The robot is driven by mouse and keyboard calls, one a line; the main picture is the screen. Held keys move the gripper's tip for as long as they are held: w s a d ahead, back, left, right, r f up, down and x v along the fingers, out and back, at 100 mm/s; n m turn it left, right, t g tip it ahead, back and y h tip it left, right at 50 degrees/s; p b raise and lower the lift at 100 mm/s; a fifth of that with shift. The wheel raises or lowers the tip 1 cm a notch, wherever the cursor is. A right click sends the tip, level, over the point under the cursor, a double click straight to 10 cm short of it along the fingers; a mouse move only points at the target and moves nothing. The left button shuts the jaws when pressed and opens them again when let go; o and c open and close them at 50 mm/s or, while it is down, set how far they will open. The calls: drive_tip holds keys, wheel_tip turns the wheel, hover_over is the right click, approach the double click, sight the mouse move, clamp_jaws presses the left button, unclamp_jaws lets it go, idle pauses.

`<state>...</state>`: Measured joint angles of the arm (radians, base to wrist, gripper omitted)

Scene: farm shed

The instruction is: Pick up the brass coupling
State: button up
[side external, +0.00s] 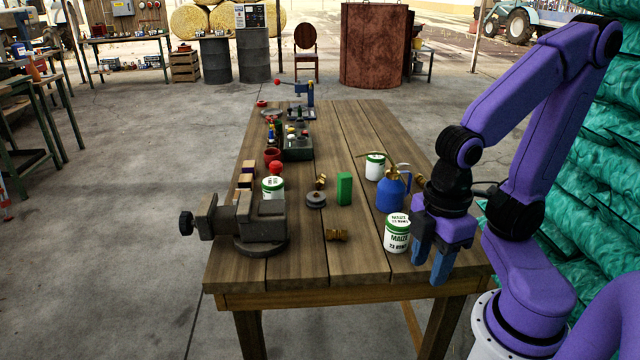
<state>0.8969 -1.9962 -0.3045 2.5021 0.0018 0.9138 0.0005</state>
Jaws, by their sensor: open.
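A brass coupling (337,235) lies on its side on the bare planks near the front of the wooden table (305,265). A second small brass fitting (321,181) sits farther back, by a grey round part. I cannot tell for certain which fitting is the one named. My gripper (430,262) is at the table's right front side, fingers pointing down, open with a gap between the blue fingers. It is to the right of the brass coupling and apart from it. A white tin with a green lid (397,236) stands between them, just left of my gripper.
A blue oil can (391,190) and another white tin (375,166) stand behind the near tin. A green block (344,188) and grey pulley (316,200) are mid-table. A grey vise (245,222) fills the left front. The planks around the near coupling are clear.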

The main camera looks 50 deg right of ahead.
drive_tip(key=o, duration=0.8)
drive_tip(key=m+t+h, duration=0.2)
drive_tip(key=m+h, duration=0.2)
drive_tip(key=m, duration=1.9)
hover_over(337, 231)
drive_tip(key=a, duration=0.2)
drive_tip(key=f, duration=0.8)
drive_tip(key=shift+s+a+f, duration=0.1)
drive_tip(key=shift+s+f, duration=0.25)
drive_tip(key=shift+d+f+t, duration=0.1)
drive_tip(key=shift+d+f, duration=0.15)
drive_tip(key=shift+f, duration=0.35)
drive_tip(key=shift+d+f+t, duration=0.1)
drive_tip(key=shift+d+f, duration=0.1)
drive_tip(key=shift+f, duration=0.45)
drive_tip(key=shift+d+f+t, duration=0.1)
drive_tip(key=shift+d+f, duration=0.15)
drive_tip(key=shift+f, duration=0.35)
drive_tip(key=shift+w+d+f, duration=0.2)
drive_tip(key=shift+f, duration=0.45)
